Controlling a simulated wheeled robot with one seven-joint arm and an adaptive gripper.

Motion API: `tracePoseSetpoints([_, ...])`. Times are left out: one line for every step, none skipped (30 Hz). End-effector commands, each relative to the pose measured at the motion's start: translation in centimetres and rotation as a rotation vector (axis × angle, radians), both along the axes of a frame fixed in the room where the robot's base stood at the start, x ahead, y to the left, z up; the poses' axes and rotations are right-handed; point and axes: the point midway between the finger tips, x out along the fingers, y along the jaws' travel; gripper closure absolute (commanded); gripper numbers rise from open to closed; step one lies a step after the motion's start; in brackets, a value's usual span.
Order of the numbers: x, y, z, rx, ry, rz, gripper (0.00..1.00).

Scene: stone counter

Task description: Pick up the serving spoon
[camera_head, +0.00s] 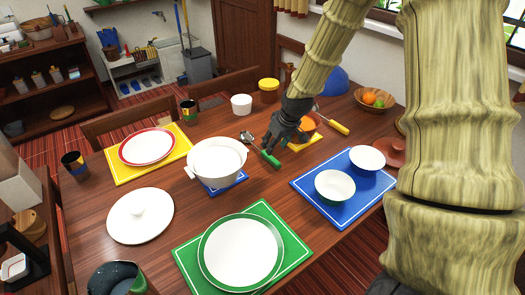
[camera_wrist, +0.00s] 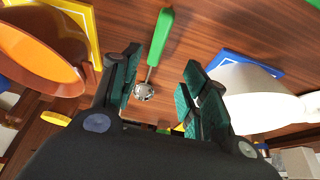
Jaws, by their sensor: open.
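A utensil with a green handle (camera_head: 271,159) and a shiny metal head lies on the wooden table, just right of the white pot; I take it to be the serving spoon. In the wrist view its green handle (camera_wrist: 161,36) points away and its metal head (camera_wrist: 144,92) shows between my fingers. My gripper (camera_head: 272,147) is open and empty above it, its dark green finger pads (camera_wrist: 160,88) on either side of the spoon in the picture. In the head view my gripper hides the middle of the spoon.
The white pot (camera_head: 217,158) stands close left on a blue mat. An orange pot (camera_head: 307,124) is close right, with a yellow-handled utensil (camera_head: 333,122) beyond. White bowls (camera_head: 334,187) sit on a blue placemat. A plate (camera_head: 240,252) is at the front.

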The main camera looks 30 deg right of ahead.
Motion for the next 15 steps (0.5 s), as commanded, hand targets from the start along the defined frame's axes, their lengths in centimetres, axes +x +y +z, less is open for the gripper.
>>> tracePoseSetpoints([0.4,0.0,-0.8,-0.001,0.004,0.001,0.55])
tracePoseSetpoints([0.6,0.0,-1.2,-0.001,0.006,0.001,0.55])
tracePoseSetpoints([0.9,0.0,-1.6,-0.001,0.006,0.001,0.55])
tracePoseSetpoints([1.0,0.0,-1.9,-0.001,0.007,0.001,0.55])
tracePoseSetpoints([1.1,0.0,-2.2,-0.001,0.008,0.001,0.55])
tracePoseSetpoints([1.3,0.0,-2.4,-0.001,0.007,0.0,0.55])
tracePoseSetpoints([1.3,0.0,-2.6,0.0,0.007,-0.001,0.55])
tracePoseSetpoints([1.4,-0.1,-2.7,-0.001,0.007,-0.001,0.55])
tracePoseSetpoints([1.4,-0.1,-2.9,-0.001,0.006,-0.002,0.55])
tracePoseSetpoints([1.4,-0.2,-3.0,0.0,0.007,-0.003,0.55])
tracePoseSetpoints([1.4,-0.2,-3.0,0.0,0.007,-0.003,0.55])
tracePoseSetpoints([1.5,-0.2,-3.1,0.0,0.007,-0.003,0.55])
tracePoseSetpoints([1.5,-0.2,-3.2,0.0,0.007,-0.003,0.55])
tracePoseSetpoints([1.6,-0.2,-3.3,0.0,0.007,-0.003,0.55])
tracePoseSetpoints([1.7,-0.2,-3.4,0.0,0.007,-0.003,0.55])
